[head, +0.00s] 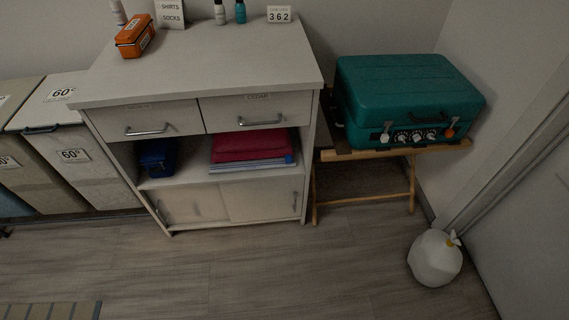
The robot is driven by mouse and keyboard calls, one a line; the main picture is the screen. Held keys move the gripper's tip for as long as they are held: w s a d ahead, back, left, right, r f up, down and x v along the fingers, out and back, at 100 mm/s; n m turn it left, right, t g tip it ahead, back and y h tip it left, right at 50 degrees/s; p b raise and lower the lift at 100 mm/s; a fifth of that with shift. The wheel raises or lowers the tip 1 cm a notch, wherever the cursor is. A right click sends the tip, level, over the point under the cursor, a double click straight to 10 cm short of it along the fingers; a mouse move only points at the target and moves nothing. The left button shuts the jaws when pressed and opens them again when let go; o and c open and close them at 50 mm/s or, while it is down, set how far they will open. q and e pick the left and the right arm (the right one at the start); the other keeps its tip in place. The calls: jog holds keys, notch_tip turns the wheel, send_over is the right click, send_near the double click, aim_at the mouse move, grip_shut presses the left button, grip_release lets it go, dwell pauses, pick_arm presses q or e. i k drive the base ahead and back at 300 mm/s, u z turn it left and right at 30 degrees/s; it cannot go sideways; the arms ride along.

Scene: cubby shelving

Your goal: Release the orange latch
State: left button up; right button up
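A teal hard case (410,95), like a portable stove, stands closed on a wooden folding stand at the right. On its front, an orange latch-like part (449,133) sits near the right end, and a pale one (385,137) near the left end. Several round knobs (415,136) lie between them, below a dark handle (430,117). A small orange box (135,36) with a pale label rests on the cabinet top at the left. It looks closed; its latch details are too small to tell. Neither of my grippers is in view.
The white cabinet (200,75) has two shut drawers, an open shelf with a blue bag (158,160) and red folded cloth (250,145), and sliding doors below. Hampers (75,150) stand left. The floor in front is mostly clear.

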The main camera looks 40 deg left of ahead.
aim_at(449, 133)
jog(key=z, duration=0.5)
jog(key=i, duration=1.5)
jog(key=u, duration=0.25)
